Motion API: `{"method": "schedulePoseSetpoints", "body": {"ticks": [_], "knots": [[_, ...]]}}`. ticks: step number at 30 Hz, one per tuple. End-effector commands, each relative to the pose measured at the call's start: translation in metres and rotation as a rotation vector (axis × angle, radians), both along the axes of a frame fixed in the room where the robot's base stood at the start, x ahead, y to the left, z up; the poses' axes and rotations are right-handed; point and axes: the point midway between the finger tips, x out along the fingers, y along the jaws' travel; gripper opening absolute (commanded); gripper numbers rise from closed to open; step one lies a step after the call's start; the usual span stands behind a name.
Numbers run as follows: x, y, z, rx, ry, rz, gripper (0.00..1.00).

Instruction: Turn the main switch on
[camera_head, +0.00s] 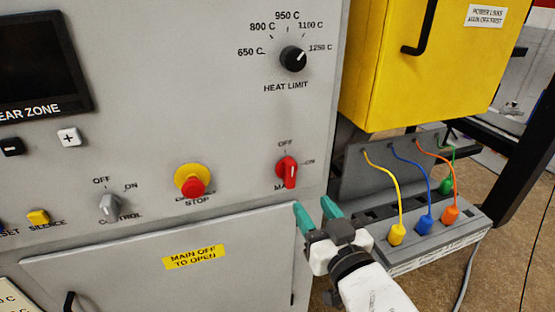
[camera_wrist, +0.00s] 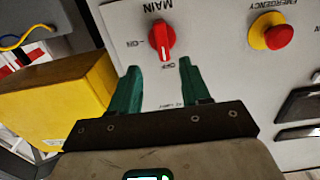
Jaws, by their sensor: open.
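The main switch (camera_head: 287,172) is a red rotary knob on the grey panel, with OFF marked above it and ON to its right. The knob stands upright, in line with OFF. In the wrist view the same red knob (camera_wrist: 162,40) appears upside down, beyond the fingertips and roughly centred between them. My gripper (camera_head: 315,210) has teal fingers, spread apart and empty. In the head view it is below and right of the knob, not touching it. The fingers also show in the wrist view (camera_wrist: 159,68).
A red emergency stop on a yellow collar (camera_head: 191,181) is left of the switch. The heat limit knob (camera_head: 293,59) is above. A yellow box (camera_head: 410,60) and a grey strip with coloured plugs (camera_head: 440,238) are at the right. A closed panel door (camera_head: 120,270) is below.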

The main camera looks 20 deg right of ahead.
Motion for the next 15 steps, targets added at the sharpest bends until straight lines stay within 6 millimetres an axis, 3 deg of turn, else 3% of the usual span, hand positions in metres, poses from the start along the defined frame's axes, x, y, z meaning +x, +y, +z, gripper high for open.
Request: {"method": "schedulePoseSetpoints", "body": {"ticks": [5,15], "knots": [[0.012,0.003,0.008,0.001,-0.023,0.005,0.47],[0.071,0.002,0.008,0.001,-0.021,0.004,0.47]]}}
